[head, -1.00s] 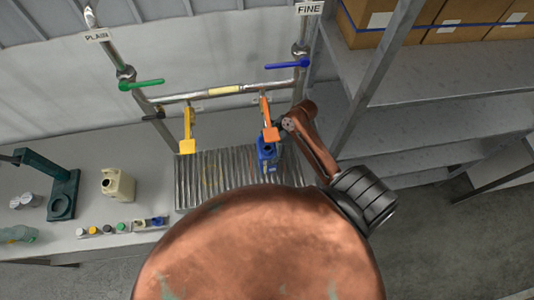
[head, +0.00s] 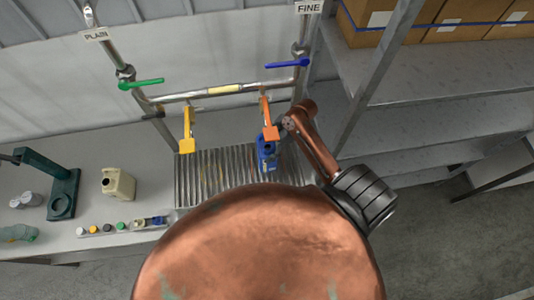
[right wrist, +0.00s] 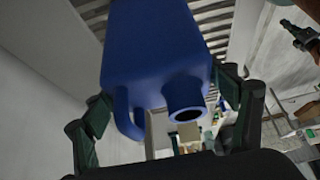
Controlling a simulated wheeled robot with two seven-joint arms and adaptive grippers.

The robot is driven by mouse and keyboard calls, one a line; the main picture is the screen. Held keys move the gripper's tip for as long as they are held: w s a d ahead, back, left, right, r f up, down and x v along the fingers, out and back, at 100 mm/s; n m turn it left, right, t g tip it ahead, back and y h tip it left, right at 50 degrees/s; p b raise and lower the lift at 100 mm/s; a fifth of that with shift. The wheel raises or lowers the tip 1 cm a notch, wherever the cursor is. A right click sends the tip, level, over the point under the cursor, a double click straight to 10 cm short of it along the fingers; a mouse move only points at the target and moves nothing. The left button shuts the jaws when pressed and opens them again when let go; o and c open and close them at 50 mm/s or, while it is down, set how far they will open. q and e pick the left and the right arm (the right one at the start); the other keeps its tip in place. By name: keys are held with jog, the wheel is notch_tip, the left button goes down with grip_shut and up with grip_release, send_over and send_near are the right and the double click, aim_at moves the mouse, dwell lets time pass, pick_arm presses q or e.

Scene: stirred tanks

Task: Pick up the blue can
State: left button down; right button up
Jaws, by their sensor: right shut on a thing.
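The blue can (head: 267,150) is under the orange tap handle at the right part of the ribbed metal grate. In the right wrist view the blue can (right wrist: 160,60) fills the upper middle, with its round open spout and side handle facing the camera. My right gripper (right wrist: 165,105) has its dark fingers on both sides of the can and is shut on it. In the head view the gripper is mostly hidden behind my copper arm. I cannot tell whether the can touches the grate. My left gripper is not in view.
A yellow tap (head: 187,130) and an orange tap (head: 268,120) hang over the grate (head: 200,185). A cream can (head: 118,184) stands on the bench to the left, near a row of small caps and a green stand (head: 62,190). A metal shelf post rises on the right.

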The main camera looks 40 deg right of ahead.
jog(key=c, duration=0.6)
jog(key=shift+c, duration=0.2)
jog(key=shift+r, duration=0.15)
